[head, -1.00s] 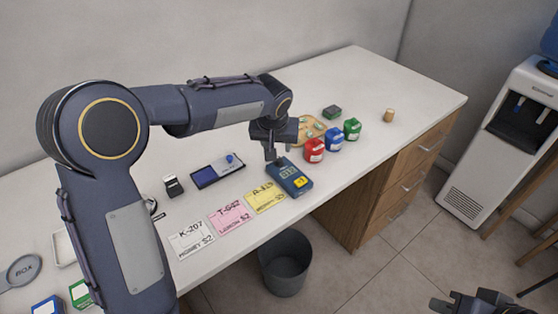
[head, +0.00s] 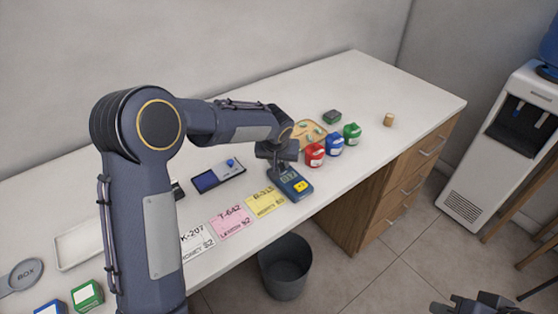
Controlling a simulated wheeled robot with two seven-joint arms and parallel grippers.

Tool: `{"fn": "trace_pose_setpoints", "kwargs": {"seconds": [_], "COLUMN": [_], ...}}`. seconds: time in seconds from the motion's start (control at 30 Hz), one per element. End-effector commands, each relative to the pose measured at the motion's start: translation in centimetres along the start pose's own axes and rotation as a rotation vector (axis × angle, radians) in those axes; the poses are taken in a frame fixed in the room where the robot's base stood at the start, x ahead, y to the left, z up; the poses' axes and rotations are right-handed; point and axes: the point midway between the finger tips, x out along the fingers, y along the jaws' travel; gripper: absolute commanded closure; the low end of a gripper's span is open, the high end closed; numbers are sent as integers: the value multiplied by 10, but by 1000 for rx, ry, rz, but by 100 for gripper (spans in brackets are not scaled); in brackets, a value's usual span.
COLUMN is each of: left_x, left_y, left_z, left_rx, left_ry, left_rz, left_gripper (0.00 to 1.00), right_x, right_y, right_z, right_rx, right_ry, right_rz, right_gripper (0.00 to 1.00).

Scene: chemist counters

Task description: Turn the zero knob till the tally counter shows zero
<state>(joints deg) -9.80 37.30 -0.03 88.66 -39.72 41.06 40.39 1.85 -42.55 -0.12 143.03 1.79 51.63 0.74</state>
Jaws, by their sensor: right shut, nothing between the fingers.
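A blue handheld device (head: 298,190) with a small display and a yellow button lies near the counter's front edge. Left of it lies a flat device (head: 208,181) with a dark blue screen and a round blue knob (head: 231,163). I cannot tell for sure which is the tally counter, and no reading is legible. My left gripper (head: 275,170) points down at the far left end of the handheld device, overlapping it in view; contact and finger opening are unclear. My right gripper (head: 480,305) is shut and empty at the bottom right, away from the counter.
Yellow (head: 266,202), pink (head: 231,221) and white (head: 197,245) cards lie along the front. Red (head: 315,155), blue (head: 334,145) and green (head: 352,134) containers stand to the right. A grey bin (head: 285,270) stands below. The counter's far right is mostly clear.

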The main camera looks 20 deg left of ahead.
Motion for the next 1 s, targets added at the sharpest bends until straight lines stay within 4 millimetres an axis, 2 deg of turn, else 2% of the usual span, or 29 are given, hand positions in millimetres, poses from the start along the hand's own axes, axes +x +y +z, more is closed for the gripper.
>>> {"fn": "trace_pose_setpoints", "kwargs": {"seconds": [0.03,0.2,0.57,1.0], "left_x": [0,0,0,-1], "left_y": [0,0,-1,-5], "left_z": [0,0,0,-1], "left_rx": [0,0,48,358], "left_ry": [0,0,-2,-3], "left_rz": [0,0,20,151], "left_gripper": [78,100,100,100], "right_x": [0,0,-1,-9], "right_y": [0,0,0,-4], "right_z": [0,0,0,-5], "right_rx": [0,0,0,0], "right_ry": [0,0,0,0], "right_rz": [0,0,0,0], "right_gripper": [100,100,100,100]}}
